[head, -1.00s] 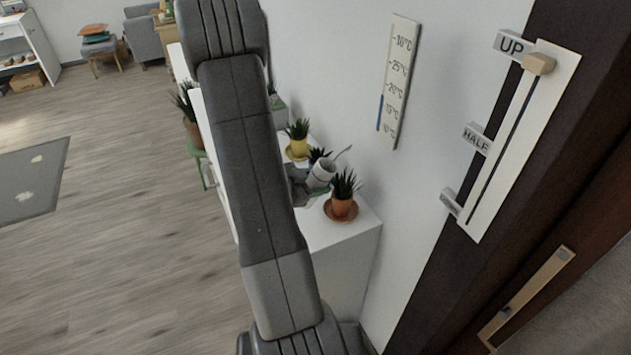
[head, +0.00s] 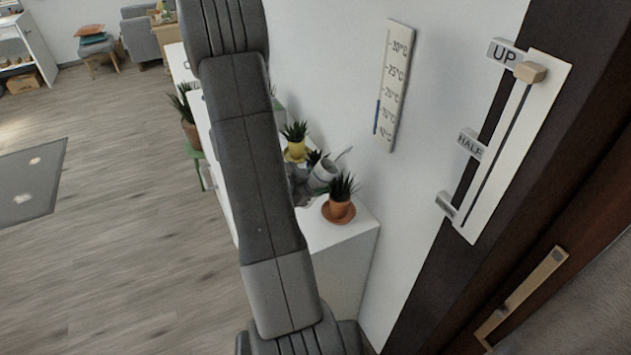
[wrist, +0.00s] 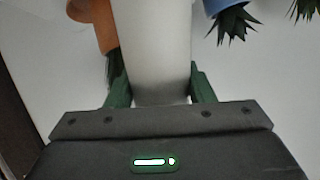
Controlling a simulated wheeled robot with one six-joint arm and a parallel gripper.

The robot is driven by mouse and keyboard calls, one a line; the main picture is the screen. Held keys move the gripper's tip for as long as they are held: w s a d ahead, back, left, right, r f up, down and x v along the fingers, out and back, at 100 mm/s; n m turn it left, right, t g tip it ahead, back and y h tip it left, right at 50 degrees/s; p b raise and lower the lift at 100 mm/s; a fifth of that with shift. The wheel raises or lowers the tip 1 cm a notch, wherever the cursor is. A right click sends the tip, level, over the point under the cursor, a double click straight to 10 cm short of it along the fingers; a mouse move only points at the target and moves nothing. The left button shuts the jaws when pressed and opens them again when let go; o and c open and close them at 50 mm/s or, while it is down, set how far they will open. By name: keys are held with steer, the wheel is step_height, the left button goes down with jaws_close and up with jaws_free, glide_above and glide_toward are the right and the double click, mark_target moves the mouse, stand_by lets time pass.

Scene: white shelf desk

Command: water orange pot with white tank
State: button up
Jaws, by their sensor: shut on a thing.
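The white tank (head: 322,174) is a small white watering can with a thin spout, held tilted just above the white shelf desk (head: 345,244). My gripper (head: 300,186) is shut on it, partly hidden behind my arm in the head view. In the wrist view the tank (wrist: 152,50) stands between the green fingers of my gripper (wrist: 149,88). The orange pot (head: 339,209) with a spiky plant sits on an orange saucer at the desk's near right end. The spout points up and right, above and behind this pot. The orange pot also shows at upper left in the wrist view (wrist: 95,22).
A yellow pot (head: 295,150) with a plant stands behind the tank. A blue pot (wrist: 217,6) is close beside the tank in the wrist view. A wall with a thermometer (head: 394,86) borders the desk on the right. Open floor lies to the left.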

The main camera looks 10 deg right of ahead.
steer(key=shift+d+r+p, duration=0.2)
steer(key=shift+r+p, duration=0.1)
steer(key=shift+r, duration=0.05)
steer(key=shift+a+f+m+y+p, duration=0.2)
steer(key=shift+f+m+y+p, duration=0.1)
steer(key=shift+f+y, duration=0.4)
steer(key=shift+a+f+m+y+p, duration=0.2)
steer(key=shift+f+m+y+p, duration=0.1)
steer(key=shift+f+y, duration=0.35)
stand_by(2.2)
steer(key=shift+a+f+y+p, duration=0.15)
steer(key=shift+y+p, duration=0.4)
stand_by(1.1)
steer(key=shift+m+y+p, duration=0.6)
steer(key=shift+y+p, duration=0.3)
steer(key=shift+y, duration=0.1)
stand_by(1.5)
